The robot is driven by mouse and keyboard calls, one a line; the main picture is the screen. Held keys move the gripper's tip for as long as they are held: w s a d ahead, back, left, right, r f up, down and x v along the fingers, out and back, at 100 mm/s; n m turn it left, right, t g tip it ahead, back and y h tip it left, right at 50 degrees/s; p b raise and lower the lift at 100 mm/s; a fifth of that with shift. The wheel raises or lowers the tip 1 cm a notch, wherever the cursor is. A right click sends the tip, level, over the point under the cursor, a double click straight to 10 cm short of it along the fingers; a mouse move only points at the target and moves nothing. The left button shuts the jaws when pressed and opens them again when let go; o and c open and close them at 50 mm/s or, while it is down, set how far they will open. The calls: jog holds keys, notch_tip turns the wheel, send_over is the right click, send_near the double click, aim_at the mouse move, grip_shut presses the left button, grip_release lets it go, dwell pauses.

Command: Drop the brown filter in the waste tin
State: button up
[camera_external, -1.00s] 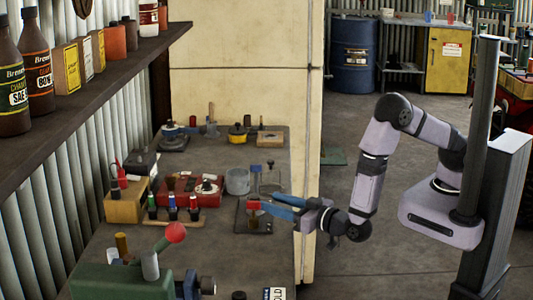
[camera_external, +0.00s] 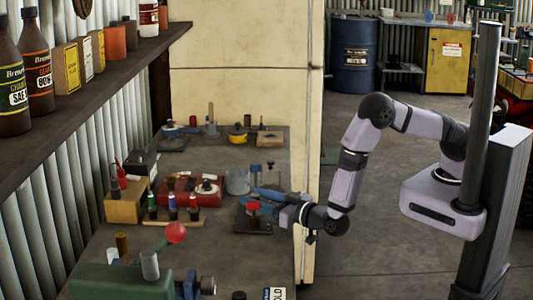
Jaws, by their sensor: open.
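My gripper (camera_external: 257,199), with blue fingers, is open and reaches left over the bench. Its fingertips are above and just behind a small red-topped piece with a dark brownish lower part (camera_external: 253,221), which stands on a dark flat tray (camera_external: 240,223). I cannot tell whether this piece is the brown filter, or whether the fingers touch anything. A grey open tin (camera_external: 237,181), likely the waste tin, stands behind and left of the fingertips. Its inside is too small to make out. A brown cylinder (camera_external: 121,243) stands at the front left, beside the vise.
A red box (camera_external: 187,190) and a rack of small bottles (camera_external: 173,213) stand left of the tin. A green vise (camera_external: 125,283) with a red-knobbed handle is in front. A cream cabinet (camera_external: 245,95) stands behind. A shelf (camera_external: 80,100) overhangs the left.

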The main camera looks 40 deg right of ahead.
aim_at(255, 195)
jog(key=shift+w, duration=0.45)
grip_shut()
jog(key=shift+a+r, duration=0.1)
jog(key=shift+r, duration=0.1)
jog(key=shift+r+b, duration=1.1)
jog(key=shift+r, duration=3.75)
